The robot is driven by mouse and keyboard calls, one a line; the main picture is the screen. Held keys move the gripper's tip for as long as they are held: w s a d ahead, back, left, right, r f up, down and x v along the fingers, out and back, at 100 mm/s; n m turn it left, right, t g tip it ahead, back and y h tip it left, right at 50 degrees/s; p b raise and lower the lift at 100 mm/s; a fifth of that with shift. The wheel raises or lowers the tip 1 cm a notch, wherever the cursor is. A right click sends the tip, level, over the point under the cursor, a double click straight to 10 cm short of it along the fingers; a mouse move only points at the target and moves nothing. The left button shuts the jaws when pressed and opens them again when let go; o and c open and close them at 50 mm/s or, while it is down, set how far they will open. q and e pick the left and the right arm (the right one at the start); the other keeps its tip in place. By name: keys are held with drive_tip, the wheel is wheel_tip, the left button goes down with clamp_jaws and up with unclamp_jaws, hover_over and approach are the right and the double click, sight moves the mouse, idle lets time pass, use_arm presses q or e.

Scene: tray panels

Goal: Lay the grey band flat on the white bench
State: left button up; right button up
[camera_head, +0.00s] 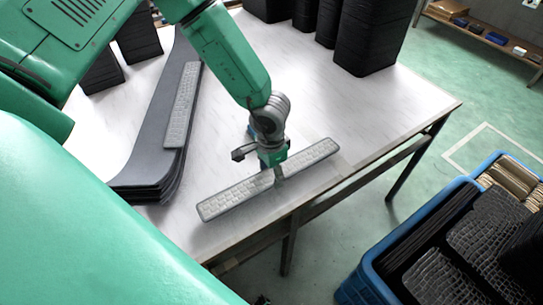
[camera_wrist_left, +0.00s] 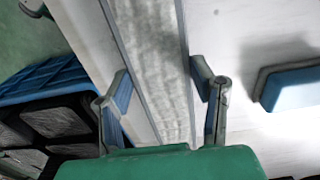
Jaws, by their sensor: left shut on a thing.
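The grey band (camera_head: 228,198) is a long, pale, textured strip with a darker rim. It lies slantwise over the front part of the white bench (camera_head: 330,105). My left gripper (camera_head: 277,172) is shut on the band near its middle. In the left wrist view the band (camera_wrist_left: 152,55) runs between the two fingers (camera_wrist_left: 165,97). I cannot tell whether its underside touches the bench.
A stack of dark grey curved panels (camera_head: 150,165) stands on the bench at left, with another pale strip (camera_head: 182,105) on top. Black stacks (camera_head: 370,35) stand at the back. A blue crate (camera_head: 372,278) of dark panels is on the floor at right. The bench's right part is clear.

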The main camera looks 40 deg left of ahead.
sight(271, 176)
use_arm(q)
drive_tip(key=shift+f, duration=1.05)
drive_tip(key=shift+f, duration=0.45)
idle(0.3)
drive_tip(key=o, duration=1.3)
drive_tip(key=shift+c, duration=0.2)
drive_tip(key=shift+r, duration=0.1)
drive_tip(key=shift+r, duration=0.25)
wheel_tip(271, 176, up, 11)
drive_tip(key=shift+b, duration=0.3)
drive_tip(key=shift+a+r, duration=0.1)
